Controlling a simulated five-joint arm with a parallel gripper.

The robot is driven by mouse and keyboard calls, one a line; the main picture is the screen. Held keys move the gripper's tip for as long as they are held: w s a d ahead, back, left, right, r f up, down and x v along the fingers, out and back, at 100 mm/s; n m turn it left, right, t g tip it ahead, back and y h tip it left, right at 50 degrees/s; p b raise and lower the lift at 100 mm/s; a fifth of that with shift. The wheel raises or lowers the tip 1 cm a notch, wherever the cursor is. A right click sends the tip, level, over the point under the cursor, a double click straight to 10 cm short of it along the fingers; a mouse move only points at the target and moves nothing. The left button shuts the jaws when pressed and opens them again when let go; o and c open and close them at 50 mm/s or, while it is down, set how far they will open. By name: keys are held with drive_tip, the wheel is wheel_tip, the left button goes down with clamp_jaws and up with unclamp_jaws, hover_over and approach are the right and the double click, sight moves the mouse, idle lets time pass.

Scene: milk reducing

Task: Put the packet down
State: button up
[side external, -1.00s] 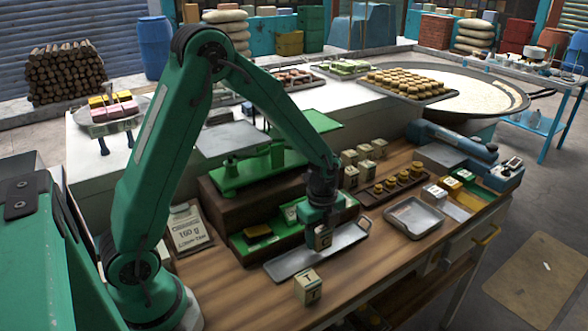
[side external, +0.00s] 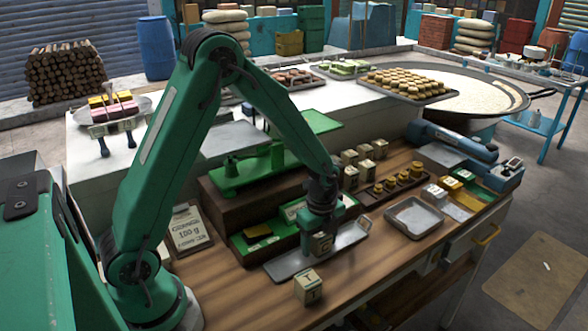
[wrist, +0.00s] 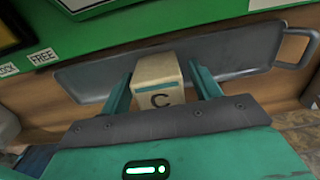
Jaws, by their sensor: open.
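A cream packet marked "C" (wrist: 158,72) is between the fingers of my gripper (wrist: 161,80) in the wrist view. The fingers stand on either side of it, open, with a narrow gap showing at the right. In the side view the packet (side external: 322,246) shows just under my gripper (side external: 324,232), at the long grey metal tray (side external: 284,269). The same tray (wrist: 95,78) lies behind the packet in the wrist view. The packet looks upright and seems to rest on the tray, but its base is hidden by my gripper.
A similar packet marked "T" (side external: 308,288) stands on the wooden bench in front of the tray. A green stand (side external: 260,247) with labelled places lies behind the tray. Several packets and brass weights (side external: 390,186) stand to the right, near an empty metal pan (side external: 414,216).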

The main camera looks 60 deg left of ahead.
drive_tip(key=shift+r, duration=0.1)
wheel_tip(320, 180, up, 12)
drive_tip(key=shift+r, duration=0.1)
idle(0.7)
idle(0.5)
drive_tip(key=s+r+n+t, duration=0.2)
drive_tip(key=s+r+n, duration=0.3)
drive_tip(key=s+n, duration=0.3)
drive_tip(key=s+r+n+t, duration=0.3)
drive_tip(key=s+r+n, duration=0.3)
drive_tip(key=s+n, duration=0.3)
drive_tip(key=shift+s+d+r+n+t, duration=0.15)
drive_tip(key=shift+s+r+n+t, duration=0.15)
drive_tip(key=shift+n, duration=0.2)
